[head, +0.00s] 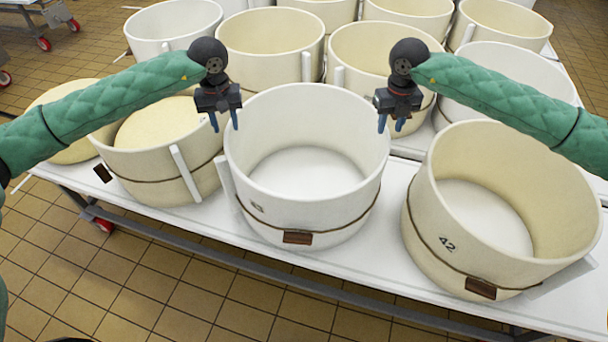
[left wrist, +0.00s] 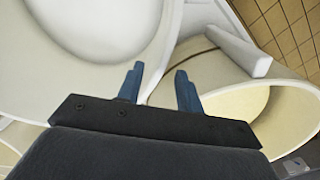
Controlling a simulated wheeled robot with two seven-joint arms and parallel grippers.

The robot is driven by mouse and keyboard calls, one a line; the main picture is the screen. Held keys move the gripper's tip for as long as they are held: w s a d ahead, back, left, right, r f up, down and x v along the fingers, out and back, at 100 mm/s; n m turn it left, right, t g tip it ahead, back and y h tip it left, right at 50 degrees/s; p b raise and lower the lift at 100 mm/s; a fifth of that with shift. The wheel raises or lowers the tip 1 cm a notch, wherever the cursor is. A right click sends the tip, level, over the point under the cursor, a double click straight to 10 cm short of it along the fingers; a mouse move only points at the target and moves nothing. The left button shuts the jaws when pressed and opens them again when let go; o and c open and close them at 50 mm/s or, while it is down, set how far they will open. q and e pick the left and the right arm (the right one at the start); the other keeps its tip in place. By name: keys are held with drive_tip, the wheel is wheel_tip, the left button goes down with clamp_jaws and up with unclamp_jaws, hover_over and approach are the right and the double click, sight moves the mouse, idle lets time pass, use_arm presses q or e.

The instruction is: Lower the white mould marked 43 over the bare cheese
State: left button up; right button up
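The white mould (head: 310,212) stands upright on the table in the middle of the head view, open at the top. Its number is too small to read surely. The bare cheese (head: 74,152) is a pale yellow round at the far left, partly hidden by my left arm and a cream mould. My left gripper (head: 225,123) is open at the white mould's left rim; in the left wrist view its blue fingers (left wrist: 158,88) are apart, with the rim (left wrist: 165,50) running between them. My right gripper (head: 391,125) is open at the right rim, its fingers apart.
A cream mould (head: 148,168) holding cheese stands between the white mould and the bare cheese. A cream mould marked 42 (head: 446,262) stands to the right. Several more moulds (head: 270,35) crowd behind. The table's front edge (head: 400,292) runs close before them.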

sight(230, 144)
use_arm(q)
drive_tip(key=shift+f, duration=0.45)
use_arm(e)
drive_tip(key=shift+f, duration=0.4)
